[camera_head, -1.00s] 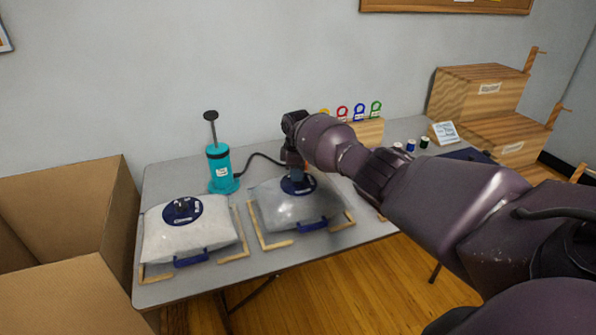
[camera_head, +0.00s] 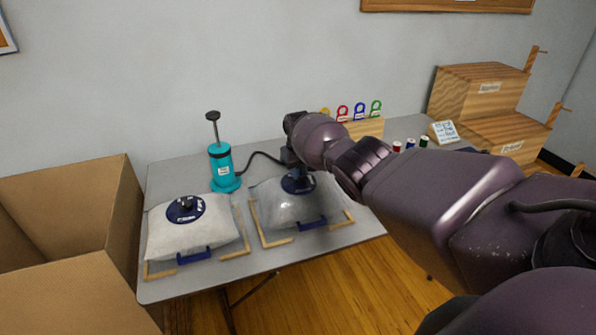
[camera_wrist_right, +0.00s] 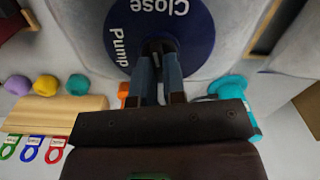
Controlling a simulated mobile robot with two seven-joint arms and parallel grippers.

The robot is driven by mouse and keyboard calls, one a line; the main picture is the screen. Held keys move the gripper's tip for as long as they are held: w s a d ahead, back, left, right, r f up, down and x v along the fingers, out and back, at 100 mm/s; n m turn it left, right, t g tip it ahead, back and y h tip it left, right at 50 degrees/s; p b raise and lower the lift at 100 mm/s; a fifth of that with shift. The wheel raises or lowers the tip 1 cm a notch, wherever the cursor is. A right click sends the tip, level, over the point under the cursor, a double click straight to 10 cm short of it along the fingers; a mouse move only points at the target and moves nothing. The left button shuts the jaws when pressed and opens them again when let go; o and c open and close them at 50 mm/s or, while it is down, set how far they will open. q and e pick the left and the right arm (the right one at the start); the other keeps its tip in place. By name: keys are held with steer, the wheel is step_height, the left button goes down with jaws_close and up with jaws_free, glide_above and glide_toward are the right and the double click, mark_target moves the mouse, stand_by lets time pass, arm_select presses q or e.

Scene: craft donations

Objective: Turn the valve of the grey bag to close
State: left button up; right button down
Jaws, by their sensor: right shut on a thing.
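The grey bag (camera_head: 285,208) lies on the table between wooden corner pieces, with a blue handle (camera_head: 311,222) at its front. Its round dark blue valve disc (camera_head: 290,187) is on top, partly hidden by my right gripper (camera_head: 299,174). In the right wrist view the disc (camera_wrist_right: 195,40) shows the words "Close" and "Pump". There my right gripper (camera_wrist_right: 160,48) points at the disc's centre, its fingers shut on the valve knob, which they mostly hide. My left gripper is not in view.
A white bag (camera_head: 190,235) with a similar valve lies to the left. A teal pump (camera_head: 222,170) with a black hose stands behind. An open cardboard box (camera_head: 75,215) is at the far left. Thread spools (camera_head: 410,145) and wooden boxes (camera_head: 485,90) are at the right.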

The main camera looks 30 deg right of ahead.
steer(key=shift+m, duration=1.1)
steer(key=c, duration=1.2)
jaws_free()
steer(key=shift+r, duration=0.1)
steer(key=shift+r+p, duration=2.05)
steer(key=shift+r, duration=3.3)
